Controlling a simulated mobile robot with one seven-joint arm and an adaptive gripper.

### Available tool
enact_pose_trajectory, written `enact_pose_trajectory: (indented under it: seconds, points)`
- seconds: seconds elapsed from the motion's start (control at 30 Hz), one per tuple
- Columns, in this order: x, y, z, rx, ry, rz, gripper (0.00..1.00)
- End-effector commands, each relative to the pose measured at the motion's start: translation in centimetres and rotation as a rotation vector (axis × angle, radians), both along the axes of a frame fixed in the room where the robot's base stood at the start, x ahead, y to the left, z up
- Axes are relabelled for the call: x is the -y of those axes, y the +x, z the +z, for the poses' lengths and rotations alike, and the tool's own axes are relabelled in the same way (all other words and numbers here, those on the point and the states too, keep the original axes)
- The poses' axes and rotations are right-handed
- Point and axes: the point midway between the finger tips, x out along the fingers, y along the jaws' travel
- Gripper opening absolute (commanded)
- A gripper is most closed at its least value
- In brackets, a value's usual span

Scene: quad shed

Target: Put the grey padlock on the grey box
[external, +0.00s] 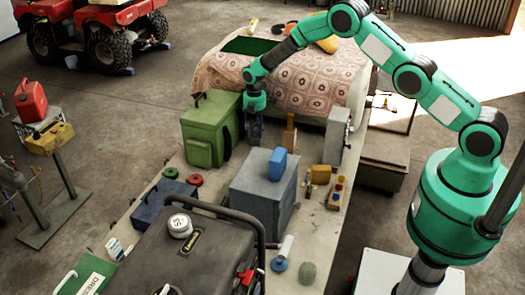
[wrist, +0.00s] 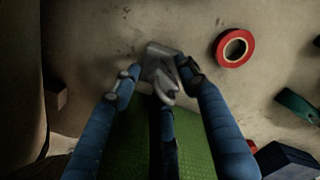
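The grey padlock (wrist: 158,72) shows in the wrist view, over the tan bench top. My gripper (wrist: 158,70) has its blue fingers on either side of it, with a small gap at the left finger, so it looks open around the padlock. I cannot tell whether the padlock touches the bench. In the external view my gripper (external: 254,133) points down just right of the green box (external: 205,135), and the padlock cannot be made out. The grey box (external: 258,195) stands on the bench nearer the camera, with a blue container (external: 277,164) on its top.
A red tape roll (wrist: 233,48) lies right of the padlock in the wrist view. A large dark case (external: 185,255) fills the near end.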

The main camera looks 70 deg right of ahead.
Motion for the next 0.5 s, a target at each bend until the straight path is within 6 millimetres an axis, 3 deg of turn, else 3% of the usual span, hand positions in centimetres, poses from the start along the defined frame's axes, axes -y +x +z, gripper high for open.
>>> enact_pose_trajectory:
  seconds: [0.5]
  points:
    - [0.0,0.1,1.2,0.002,-0.001,0.000,0.42]
